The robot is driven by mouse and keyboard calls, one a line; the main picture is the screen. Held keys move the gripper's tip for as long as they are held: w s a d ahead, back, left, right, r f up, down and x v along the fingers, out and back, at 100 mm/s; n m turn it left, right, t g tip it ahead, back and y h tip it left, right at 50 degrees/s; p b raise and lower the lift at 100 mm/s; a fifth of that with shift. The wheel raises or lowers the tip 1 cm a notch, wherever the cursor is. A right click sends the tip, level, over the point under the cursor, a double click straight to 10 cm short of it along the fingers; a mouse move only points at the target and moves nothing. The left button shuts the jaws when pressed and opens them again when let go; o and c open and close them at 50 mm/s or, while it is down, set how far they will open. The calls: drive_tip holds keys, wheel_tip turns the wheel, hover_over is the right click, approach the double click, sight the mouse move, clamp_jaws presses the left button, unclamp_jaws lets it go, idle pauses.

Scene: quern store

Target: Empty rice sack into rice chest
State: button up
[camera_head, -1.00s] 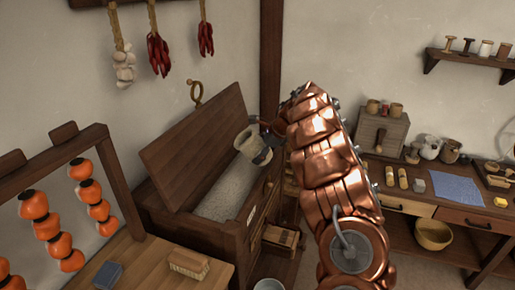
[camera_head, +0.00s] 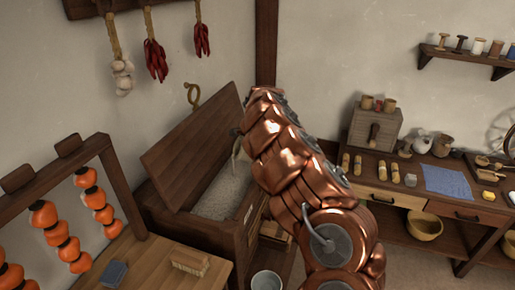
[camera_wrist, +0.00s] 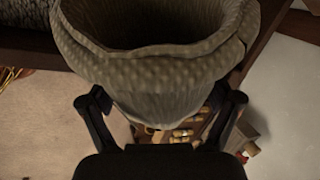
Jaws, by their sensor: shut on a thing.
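The rice chest (camera_head: 205,150) stands open against the wall, its lid raised and leaning back. Pale grains (camera_head: 222,192) lie inside it. The rice sack (camera_head: 240,160) shows as a small pale strip over the chest's right part, mostly hidden behind my copper arm. In the wrist view the woven sack (camera_wrist: 150,75) fills the upper middle, its rolled rim and dark open mouth at the top. My gripper (camera_wrist: 160,112) has a black finger on each side of the sack and is shut on it. Whether grains are falling cannot be seen.
A wooden bench (camera_head: 150,262) with a brush (camera_head: 190,261) and a grey block (camera_head: 113,273) is at the front left, beside a frame of hanging persimmons (camera_head: 60,240). A pail (camera_head: 267,284) stands on the floor. A worktable (camera_head: 440,203) stands at the right.

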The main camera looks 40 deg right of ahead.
drive_tip(key=shift+h+p, duration=0.6)
drive_tip(key=shift+p, duration=0.05)
drive_tip(key=shift+a+f+g, duration=0.1)
drive_tip(key=shift+f+g, duration=0.2)
drive_tip(key=shift+g, duration=0.1)
drive_tip(key=shift+w+h+b, duration=0.1)
drive_tip(key=shift+h+b, duration=0.45)
drive_tip(key=shift+h, duration=0.05)
